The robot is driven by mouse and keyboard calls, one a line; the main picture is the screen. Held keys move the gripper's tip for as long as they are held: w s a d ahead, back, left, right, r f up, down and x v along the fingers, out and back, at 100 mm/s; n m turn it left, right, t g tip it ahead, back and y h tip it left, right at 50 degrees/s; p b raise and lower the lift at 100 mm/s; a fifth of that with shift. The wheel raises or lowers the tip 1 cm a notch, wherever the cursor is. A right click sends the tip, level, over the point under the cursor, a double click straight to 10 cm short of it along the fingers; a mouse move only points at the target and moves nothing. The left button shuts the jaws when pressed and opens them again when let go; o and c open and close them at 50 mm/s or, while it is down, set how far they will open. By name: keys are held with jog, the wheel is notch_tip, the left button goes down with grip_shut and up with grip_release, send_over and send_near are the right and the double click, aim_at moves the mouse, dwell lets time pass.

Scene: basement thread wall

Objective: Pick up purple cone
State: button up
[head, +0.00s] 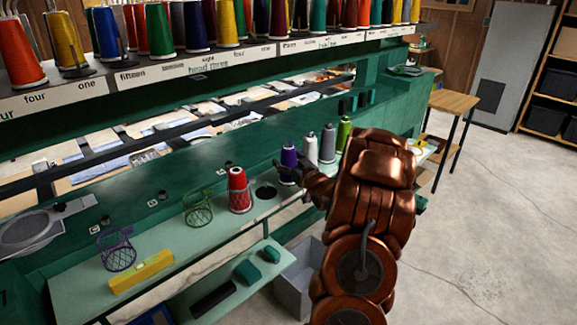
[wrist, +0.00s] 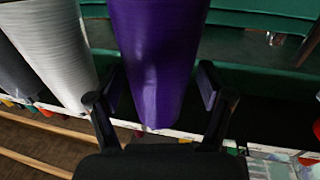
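The purple cone (head: 289,156) stands on the green counter ledge in the head view, left of a white cone; its lower part is hidden behind my gripper. In the wrist view the purple cone (wrist: 160,60) fills the upper middle, its narrow end pointing down in the picture. My gripper (wrist: 160,85) is open, with one finger on each side of the cone. Narrow dark gaps show between the fingers and the cone. In the head view my gripper (head: 290,175) is small and dark against the cone, and its fingers are hard to make out.
A white cone (head: 311,148), a grey cone (head: 328,144) and a green cone (head: 344,133) stand close to the right. An empty green wire holder (head: 198,209) and yellow level (head: 141,271) are farther left.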

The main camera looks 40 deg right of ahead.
aim_at(288, 142)
jog(key=c, duration=1.2)
jog(key=shift+r, duration=0.1)
notch_tip(288, 142, up, 10)
jog(key=shift+f+b, duration=0.1)
jog(key=shift+b, duration=0.95)
